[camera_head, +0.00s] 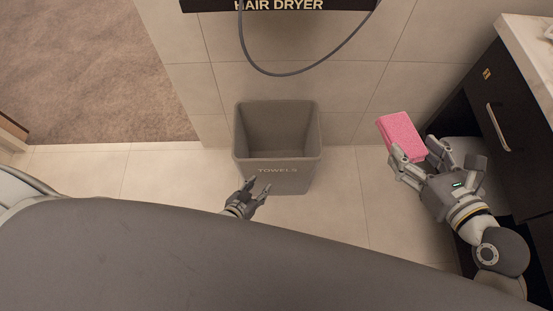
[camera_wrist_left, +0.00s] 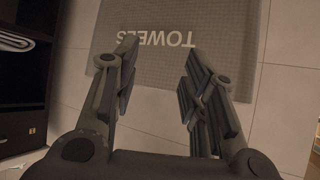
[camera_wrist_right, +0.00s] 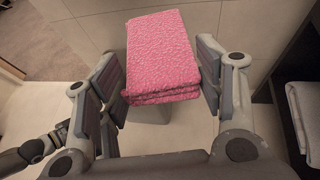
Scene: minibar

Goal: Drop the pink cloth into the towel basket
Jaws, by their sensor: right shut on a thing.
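The pink cloth (camera_head: 401,134) is folded into a thick block. My right gripper (camera_head: 421,160) is shut on its near end and holds it in the air, to the right of the basket. In the right wrist view the cloth (camera_wrist_right: 162,58) sits between both fingers (camera_wrist_right: 163,85). The towel basket (camera_head: 243,158) is a grey open-topped bin marked TOWELS, standing on the floor by the tiled wall; its inside looks empty. My left gripper (camera_head: 258,187) is open and empty in front of the basket. The left wrist view shows its open fingers (camera_wrist_left: 158,65) facing the basket's front wall (camera_wrist_left: 150,75).
A dark cabinet (camera_head: 505,130) with a pale countertop stands at the right, close to my right arm. A hair dryer panel (camera_head: 280,5) with a hanging cord (camera_head: 290,73) is on the wall above the basket. Tiled floor (camera_head: 340,215) lies clear between the basket and my right gripper.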

